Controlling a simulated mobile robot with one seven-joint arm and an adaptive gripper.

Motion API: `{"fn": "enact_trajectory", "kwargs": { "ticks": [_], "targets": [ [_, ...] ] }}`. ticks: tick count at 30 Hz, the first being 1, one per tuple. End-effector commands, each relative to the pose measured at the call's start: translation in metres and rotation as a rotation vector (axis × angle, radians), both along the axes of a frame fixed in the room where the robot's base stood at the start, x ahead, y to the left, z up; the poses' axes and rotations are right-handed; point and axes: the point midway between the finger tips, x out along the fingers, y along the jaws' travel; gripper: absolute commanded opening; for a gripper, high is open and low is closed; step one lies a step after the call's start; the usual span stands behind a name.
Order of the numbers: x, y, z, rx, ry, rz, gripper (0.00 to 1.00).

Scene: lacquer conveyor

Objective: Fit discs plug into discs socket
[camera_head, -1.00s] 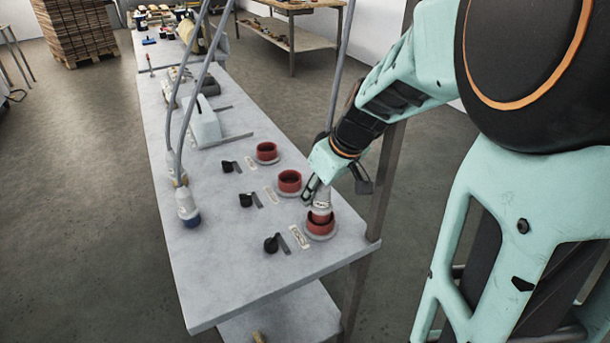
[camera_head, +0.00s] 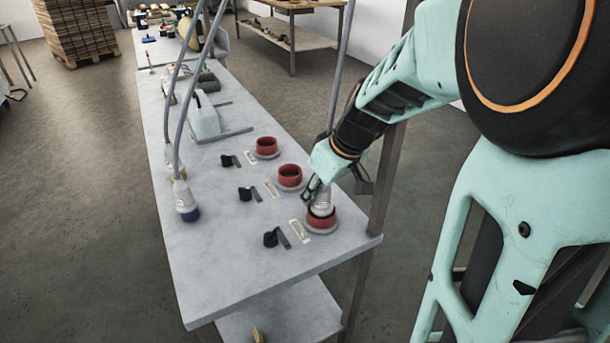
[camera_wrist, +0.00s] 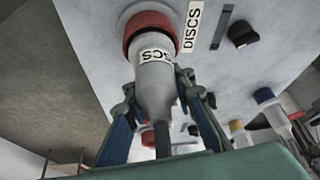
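The discs plug (camera_wrist: 154,85) is a grey-white plug with a label ending in "CS" and a dark cable. My gripper (camera_wrist: 163,90) is shut around its body, one finger on each side. The plug's front end is inside the red ring of the discs socket (camera_wrist: 148,20), beside a "DISCS" label (camera_wrist: 193,25). In the head view the plug (camera_head: 322,199) stands nearly upright in the nearest red socket (camera_head: 322,221), with my gripper (camera_head: 318,190) around it. How deep it sits inside the ring is hidden.
Two more red sockets (camera_head: 289,176) (camera_head: 266,147) stand farther along the grey table (camera_head: 235,275). Black knobs (camera_head: 270,238) sit left of the sockets. A blue-tipped plug (camera_head: 186,203) hangs on a cable at the table's left edge. The near table end is clear.

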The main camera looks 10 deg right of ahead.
Motion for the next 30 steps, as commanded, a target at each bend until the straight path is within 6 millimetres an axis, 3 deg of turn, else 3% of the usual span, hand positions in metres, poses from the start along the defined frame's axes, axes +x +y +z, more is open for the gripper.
{"fn": "enact_trajectory", "kwargs": {
  "ticks": [6, 16, 30],
  "targets": [
    [-0.001, 0.000, -0.001, 0.000, 0.002, 0.000, 0.44],
    [-0.001, -0.001, 0.003, -0.001, 0.001, 0.000, 0.44],
    [-0.024, -0.017, 0.063, -0.001, 0.000, 0.000, 0.44]
  ]
}}
